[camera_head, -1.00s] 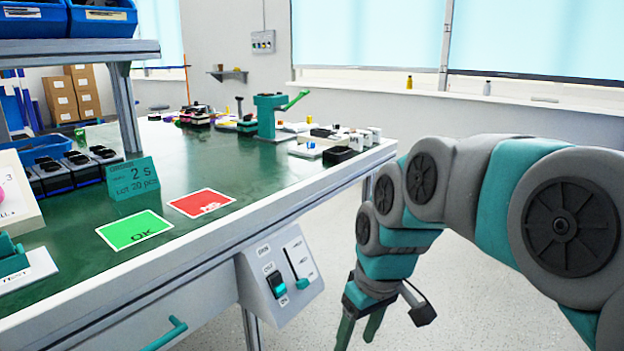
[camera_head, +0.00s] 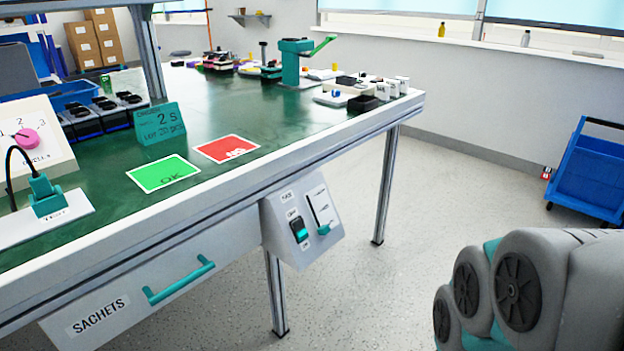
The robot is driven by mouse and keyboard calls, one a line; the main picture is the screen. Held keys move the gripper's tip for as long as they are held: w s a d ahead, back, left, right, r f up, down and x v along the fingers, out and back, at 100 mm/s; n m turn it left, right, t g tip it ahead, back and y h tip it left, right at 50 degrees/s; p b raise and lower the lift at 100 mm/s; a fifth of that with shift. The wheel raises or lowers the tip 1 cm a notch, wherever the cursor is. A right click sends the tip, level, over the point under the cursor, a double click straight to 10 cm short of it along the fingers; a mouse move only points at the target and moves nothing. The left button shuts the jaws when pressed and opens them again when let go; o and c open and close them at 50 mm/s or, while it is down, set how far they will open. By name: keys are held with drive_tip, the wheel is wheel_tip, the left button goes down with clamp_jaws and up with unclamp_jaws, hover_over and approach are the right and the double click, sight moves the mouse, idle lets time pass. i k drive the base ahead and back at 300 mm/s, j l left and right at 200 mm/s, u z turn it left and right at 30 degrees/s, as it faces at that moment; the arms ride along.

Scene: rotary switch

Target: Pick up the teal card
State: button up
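The teal card (camera_head: 161,123) stands upright, tilted back a little, on the green bench top (camera_head: 215,112). It carries dark print reading "2 s" and "Lot 20 pcs". It stands behind the green OK card and in front of the row of black parts. My arm shows only at the lower right corner, well away from the card and off the bench. My gripper is out of the picture.
A green OK card (camera_head: 163,173) and a red card (camera_head: 226,148) lie flat near the bench's front edge. A dial box (camera_head: 30,140) and a cabled teal plug (camera_head: 46,194) are at left. A switch box (camera_head: 302,222) and SACHETS drawer (camera_head: 140,305) are on the front. A blue cart (camera_head: 592,172) stands right.

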sight(153, 125)
drive_tip(key=u, duration=1.3)
